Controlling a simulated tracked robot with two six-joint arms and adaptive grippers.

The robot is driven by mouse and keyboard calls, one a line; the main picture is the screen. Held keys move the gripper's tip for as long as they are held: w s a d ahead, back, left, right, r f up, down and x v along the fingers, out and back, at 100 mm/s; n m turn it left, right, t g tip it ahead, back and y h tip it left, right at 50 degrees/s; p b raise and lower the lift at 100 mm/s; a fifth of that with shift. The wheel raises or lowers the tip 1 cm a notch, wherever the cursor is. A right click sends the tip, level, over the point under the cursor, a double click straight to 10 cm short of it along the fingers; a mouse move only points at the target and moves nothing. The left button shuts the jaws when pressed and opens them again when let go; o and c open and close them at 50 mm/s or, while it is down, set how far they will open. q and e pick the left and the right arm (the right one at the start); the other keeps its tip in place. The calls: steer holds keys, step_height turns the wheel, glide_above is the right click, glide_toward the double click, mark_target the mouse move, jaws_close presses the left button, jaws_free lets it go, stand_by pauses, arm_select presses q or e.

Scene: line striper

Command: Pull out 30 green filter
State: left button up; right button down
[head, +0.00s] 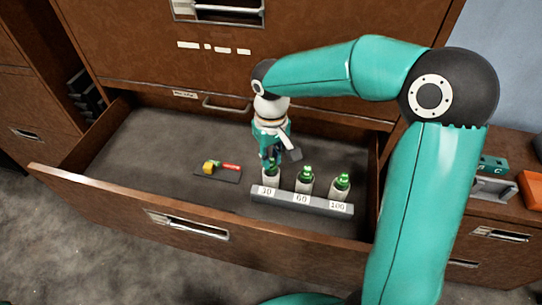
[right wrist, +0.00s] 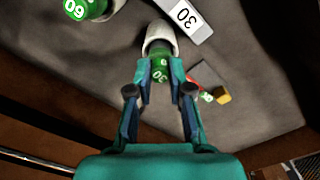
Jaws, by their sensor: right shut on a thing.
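The 30 green filter (right wrist: 160,76) is a green cap with white digits at the mouth of a white cup (right wrist: 160,37). My right gripper (right wrist: 160,70) is shut on it, one finger on each side. In the head view the right gripper (head: 271,163) points down over the cup (head: 271,177) behind the "30" label (head: 267,191). The fingers largely hide the filter there, and I cannot tell how far it sits in the cup. My left gripper is not in view.
Green filters stand in white cups behind the "60" (head: 305,175) and "100" (head: 342,182) labels on a grey bar (head: 325,207). A small dark plate (head: 228,177) with red and yellow pieces lies left in the open drawer (head: 110,190). The drawer's left floor is clear.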

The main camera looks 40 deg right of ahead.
steer(key=shift+r, duration=0.35)
step_height(320, 180, up, 9)
steer(key=p, duration=0.7)
steer(key=shift+f, duration=0.2)
stand_by(0.7)
stand_by(0.5)
